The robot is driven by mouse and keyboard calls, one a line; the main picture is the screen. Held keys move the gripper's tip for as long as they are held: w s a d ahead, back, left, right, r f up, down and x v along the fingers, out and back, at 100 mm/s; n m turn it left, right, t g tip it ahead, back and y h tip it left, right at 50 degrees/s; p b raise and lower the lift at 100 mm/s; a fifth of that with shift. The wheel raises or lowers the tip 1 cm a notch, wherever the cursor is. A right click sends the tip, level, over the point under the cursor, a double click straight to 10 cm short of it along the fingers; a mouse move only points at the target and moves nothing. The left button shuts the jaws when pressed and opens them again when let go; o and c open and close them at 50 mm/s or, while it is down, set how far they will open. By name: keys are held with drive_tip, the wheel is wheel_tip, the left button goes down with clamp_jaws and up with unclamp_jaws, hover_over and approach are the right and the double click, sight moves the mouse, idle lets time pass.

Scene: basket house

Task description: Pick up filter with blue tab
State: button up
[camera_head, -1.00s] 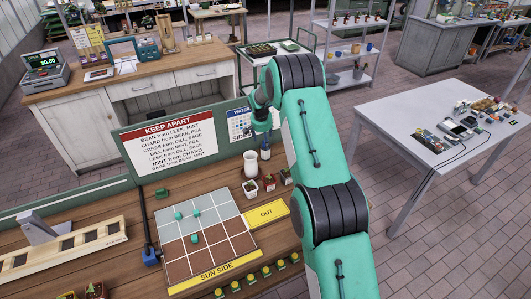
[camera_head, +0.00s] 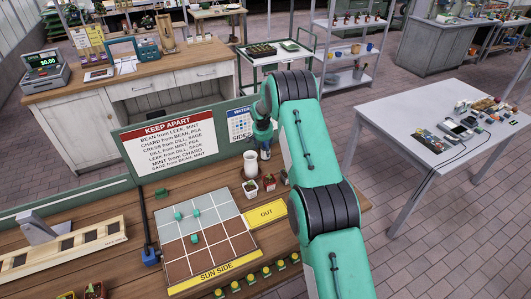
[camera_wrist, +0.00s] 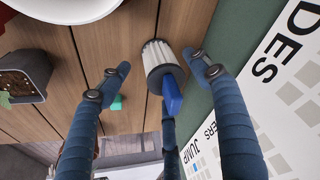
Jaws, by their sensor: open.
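The filter with the blue tab (camera_wrist: 160,62) shows in the wrist view as a white pleated cylinder with a dark end cap. Its blue tab (camera_wrist: 172,97) sticks out from the cap. My gripper (camera_wrist: 157,64) is open, with one finger on each side of the filter. Gaps show between the fingers and the filter in this view. In the head view, my gripper (camera_head: 264,153) is low over the wooden bench, beside the white jar; the filter cannot be made out clearly there.
A green board with a white sign (camera_wrist: 287,80) rises close on the right in the wrist view. A small teal piece (camera_wrist: 117,103) shows beside the left finger. The planting grid (camera_head: 205,235) lies nearer.

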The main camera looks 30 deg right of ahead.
drive_tip(key=shift+f, duration=0.1)
drive_tip(key=shift+x, duration=2.55)
drive_tip(key=shift+w, duration=0.2)
drive_tip(key=c, duration=1.2)
drive_tip(key=shift+r, duration=5.1)
